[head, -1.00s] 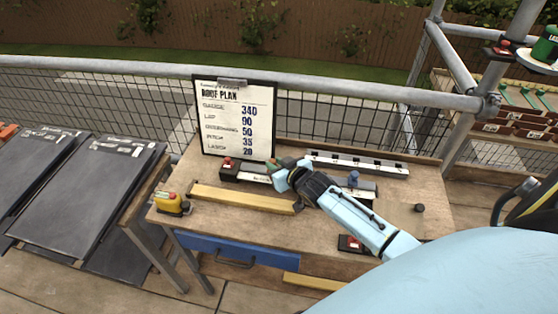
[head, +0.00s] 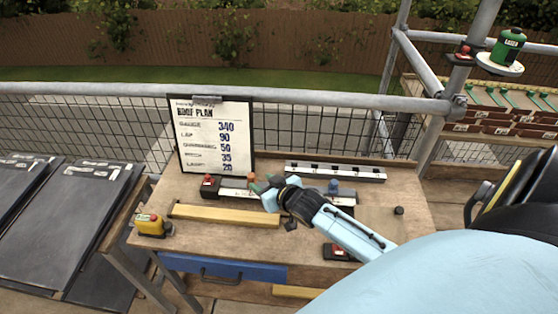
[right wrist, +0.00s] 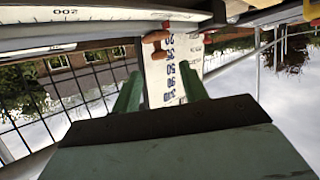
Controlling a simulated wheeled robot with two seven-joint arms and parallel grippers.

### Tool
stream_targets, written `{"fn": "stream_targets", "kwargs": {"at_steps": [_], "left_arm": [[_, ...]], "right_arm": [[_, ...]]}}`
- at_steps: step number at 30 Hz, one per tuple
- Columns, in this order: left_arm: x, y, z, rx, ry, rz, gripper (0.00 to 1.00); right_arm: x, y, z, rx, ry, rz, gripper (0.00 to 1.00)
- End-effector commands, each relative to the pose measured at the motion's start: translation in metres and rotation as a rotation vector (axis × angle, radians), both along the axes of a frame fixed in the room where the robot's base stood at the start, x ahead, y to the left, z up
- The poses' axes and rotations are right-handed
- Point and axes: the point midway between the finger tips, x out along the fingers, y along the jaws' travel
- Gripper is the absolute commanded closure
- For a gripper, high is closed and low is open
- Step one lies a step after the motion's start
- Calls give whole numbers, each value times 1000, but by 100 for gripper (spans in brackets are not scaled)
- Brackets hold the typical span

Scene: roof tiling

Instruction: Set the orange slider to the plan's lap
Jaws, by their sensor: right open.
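The orange slider (head: 250,177) stands up from a pale scale bar (head: 233,193) on the workbench. It also shows in the right wrist view (right wrist: 156,36), beyond the fingertips and near the scale's edge. My right gripper (head: 262,186) is open, its green fingers just right of the slider in the head view. In the right wrist view the fingers (right wrist: 160,92) are apart with nothing held between them. The roof plan board (head: 212,135) leans at the back of the bench and reads lap 90. The scale marks by the slider are too small to read. My left gripper is out of view.
A yellow wood strip (head: 225,215) lies in front of the scale. A blue knob (head: 334,186) and a long pale rail (head: 335,172) lie right and behind. Dark slates (head: 60,225) stand left.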

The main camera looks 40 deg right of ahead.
Motion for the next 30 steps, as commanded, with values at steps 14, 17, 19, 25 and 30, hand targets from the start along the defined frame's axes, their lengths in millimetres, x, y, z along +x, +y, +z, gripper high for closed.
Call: {"fn": "stream_targets", "kwargs": {"at_steps": [14, 17, 19, 25, 30], "left_arm": [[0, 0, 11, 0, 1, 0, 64], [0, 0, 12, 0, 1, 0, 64], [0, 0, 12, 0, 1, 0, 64], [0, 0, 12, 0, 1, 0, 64], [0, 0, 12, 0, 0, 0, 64]], "right_arm": [[-75, 0, 32, 0, 0, 0, 57], [-80, -1, 33, 0, 0, -1, 57], [-81, 0, 34, 0, -1, -1, 57], [-81, 0, 34, 0, -1, -1, 57], [-81, 0, 34, 0, -1, 0, 57]]}}
